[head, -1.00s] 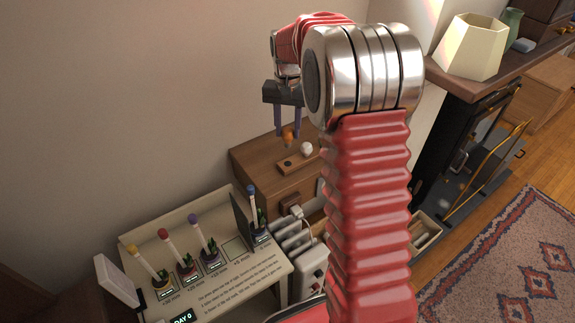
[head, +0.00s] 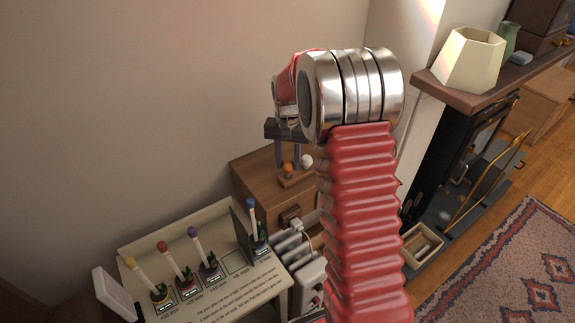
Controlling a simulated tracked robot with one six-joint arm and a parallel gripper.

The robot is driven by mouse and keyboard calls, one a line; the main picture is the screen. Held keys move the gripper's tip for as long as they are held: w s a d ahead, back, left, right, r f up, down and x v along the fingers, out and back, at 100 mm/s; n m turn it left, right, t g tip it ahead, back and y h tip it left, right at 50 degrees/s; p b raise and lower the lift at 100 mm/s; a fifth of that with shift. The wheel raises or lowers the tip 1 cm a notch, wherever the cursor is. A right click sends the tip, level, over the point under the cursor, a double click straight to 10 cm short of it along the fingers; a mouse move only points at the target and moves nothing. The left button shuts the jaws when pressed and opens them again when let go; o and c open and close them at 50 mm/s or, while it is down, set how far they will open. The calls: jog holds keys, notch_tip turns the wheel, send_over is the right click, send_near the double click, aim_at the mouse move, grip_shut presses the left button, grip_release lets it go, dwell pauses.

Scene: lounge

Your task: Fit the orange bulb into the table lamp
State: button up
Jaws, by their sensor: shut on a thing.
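My gripper (head: 288,160) points down over a wooden cabinet, its two dark fingers shut on the orange bulb (head: 288,169). The bulb is at the fingertips, just above or at a small wooden holder (head: 296,181); I cannot tell whether it touches it. A white bulb (head: 307,161) is just right of the orange one, close to my arm. A cream, faceted lampshade (head: 468,60) stands on the shelf at the upper right. I see no lamp base or socket; my arm hides part of the middle of the view.
The wooden cabinet (head: 258,176) stands against the wall. In front is a display board (head: 215,290) with several colour-topped tubes. White power strips (head: 291,249) lie beside it. A fireplace (head: 470,165), an open box (head: 423,246) and a patterned rug (head: 515,255) are at the right.

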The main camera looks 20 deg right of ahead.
aim_at(288, 161)
jog(key=shift+f, duration=0.9)
jog(key=o, duration=1)
jog(key=shift+f, duration=0.1)
jog(key=shift+o, duration=0.2)
notch_tip(288, 161, up, 11)
jog(key=shift+r, duration=0.65)
